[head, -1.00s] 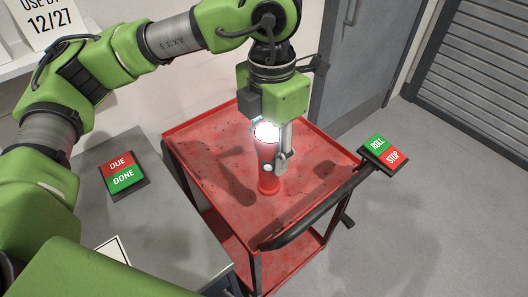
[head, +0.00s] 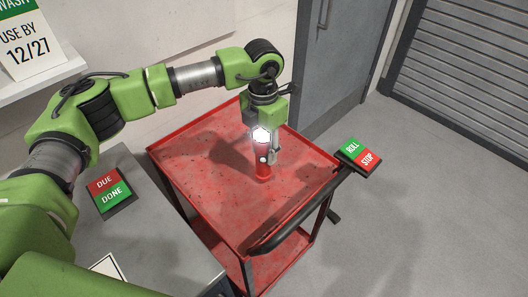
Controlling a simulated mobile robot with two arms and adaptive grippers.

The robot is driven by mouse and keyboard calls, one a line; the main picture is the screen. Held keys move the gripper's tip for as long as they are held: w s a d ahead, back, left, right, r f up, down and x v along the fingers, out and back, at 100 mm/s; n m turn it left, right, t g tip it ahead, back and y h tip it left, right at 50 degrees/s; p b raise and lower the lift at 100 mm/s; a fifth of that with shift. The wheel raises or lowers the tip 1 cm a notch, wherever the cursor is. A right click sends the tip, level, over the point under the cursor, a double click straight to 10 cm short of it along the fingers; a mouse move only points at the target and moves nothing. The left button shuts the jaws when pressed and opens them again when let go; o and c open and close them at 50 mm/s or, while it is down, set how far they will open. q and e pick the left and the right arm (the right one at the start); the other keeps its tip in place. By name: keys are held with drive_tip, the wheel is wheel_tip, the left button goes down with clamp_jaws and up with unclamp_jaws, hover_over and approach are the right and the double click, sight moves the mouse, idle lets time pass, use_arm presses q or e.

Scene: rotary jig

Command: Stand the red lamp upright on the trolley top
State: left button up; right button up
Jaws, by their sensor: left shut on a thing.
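The red lamp (head: 263,168) is upright over the trolley top, with its bright white lens end up. Its lower end looks to be at the red surface, but I cannot tell for sure whether it touches. My left gripper (head: 267,146) points down from above and is shut on the lamp near its lit upper end. The gripper hides part of the lamp's upper body. The red trolley top (head: 215,190) has a raised rim and a scuffed surface. My right gripper is not in view.
A black push handle (head: 290,232) runs along the trolley's near right side, with a green and red ROLL/STOP panel (head: 359,155) at its end. A grey bench with a DUE/DONE panel (head: 110,190) stands at the left. A grey door (head: 335,55) is behind. The trolley top around the lamp is clear.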

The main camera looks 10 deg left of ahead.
use_arm(q)
wheel_tip(320, 180, down, 2)
drive_tip(key=shift+f, duration=0.1)
drive_tip(key=shift+f, duration=0.15)
drive_tip(key=o, duration=1.2)
drive_tip(key=shift+o, duration=0.2)
drive_tip(key=shift+r, duration=0.6)
wheel_tip(320, 180, up, 11)
drive_tip(key=shift+a+r+b, duration=0.1)
drive_tip(key=shift+r+b, duration=0.05)
drive_tip(key=shift+b, duration=0.7)
